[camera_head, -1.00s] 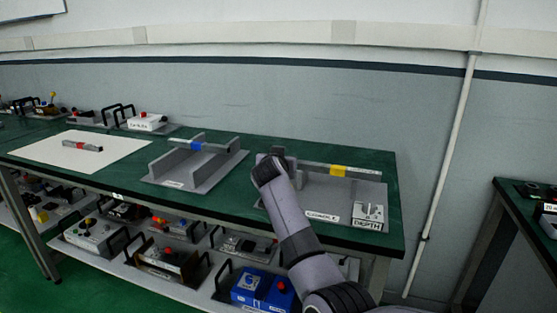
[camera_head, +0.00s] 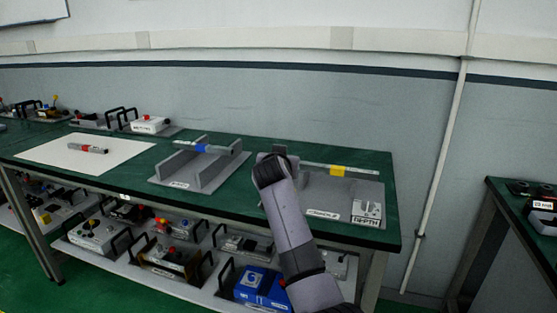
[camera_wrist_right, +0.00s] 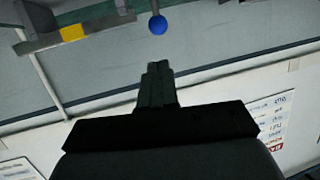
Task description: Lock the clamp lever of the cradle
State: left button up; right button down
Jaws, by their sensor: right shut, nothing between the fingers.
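The grey cradle fixture (camera_head: 352,190) stands at the right end of the green table. A bar with a yellow band (camera_head: 338,170) lies along its back. My right arm hides its left part, and no lever can be made out in the head view. In the right wrist view my right gripper (camera_wrist_right: 158,68) is shut and empty. A blue ball knob on a short stem (camera_wrist_right: 158,25) shows just beyond the fingertips, with a gap between them in the picture. It looks like the clamp lever's knob. The yellow-banded bar (camera_wrist_right: 72,33) is to its left. My left gripper is out of view.
A second grey fixture (camera_head: 205,175) holding a blue-banded bar stands left of my arm. A white sheet (camera_head: 45,152) with a red-banded bar (camera_head: 88,149) lies farther left. A small block labelled DEPTH (camera_head: 367,213) sits at the cradle's front right corner. The wall is behind.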

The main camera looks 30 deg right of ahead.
jog(key=r+v, duration=0.1)
jog(key=v, duration=0.5)
jog(key=shift+r, duration=0.2)
dwell(0.4)
